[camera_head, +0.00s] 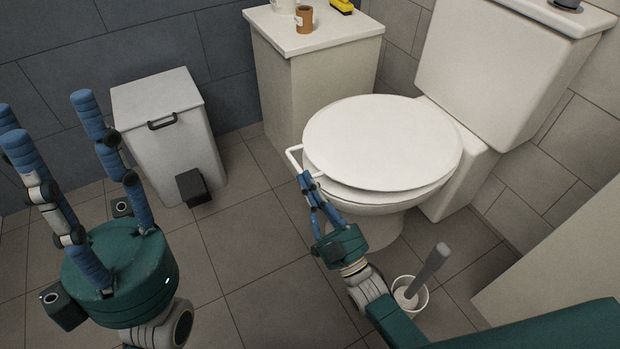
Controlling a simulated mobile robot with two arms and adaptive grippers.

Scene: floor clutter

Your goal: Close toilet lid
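The white toilet (370,205) stands right of centre. Its round lid (380,140) is down, nearly flat over the seat (395,200), with a narrow gap showing at the front edge. A thin white handle (293,154) sticks out at the left side of the lid and seat; I cannot tell which it belongs to. My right gripper (308,181) is at the front left of the toilet, its fingers drawn together right by the handle. I cannot tell if they touch it. My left gripper (78,122) is open and empty at the lower left, fingers up, away from the toilet.
A grey pedal bin (160,120) stands against the back wall. A white-topped cabinet (315,38) beside the toilet holds a brown cup (304,19) and a yellow item (342,6). A toilet brush in its holder (411,298) is near my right arm. Floor between bin and toilet is clear.

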